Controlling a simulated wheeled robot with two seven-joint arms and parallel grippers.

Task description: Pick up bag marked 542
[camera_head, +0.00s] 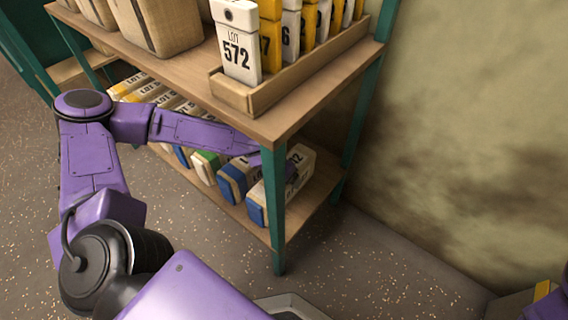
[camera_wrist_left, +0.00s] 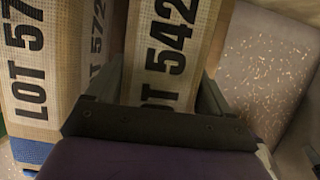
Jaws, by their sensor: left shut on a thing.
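The bag marked 542 (camera_wrist_left: 172,48) is tan woven cloth with black print. It fills the middle of the left wrist view, between the dark fingers of my left gripper (camera_wrist_left: 158,98), which is shut on it. I cannot tell whether the bag is clear of the shelf. My right gripper is not in view.
A neighbouring bag printed LOT 57 (camera_wrist_left: 38,68) stands close on the left. The lower shelf (camera_head: 318,192) holds a row of bags. A wooden tray (camera_head: 300,92) with a white LOT 572 packet (camera_head: 237,45) sits above. Green post (camera_head: 274,225) stands near my arm.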

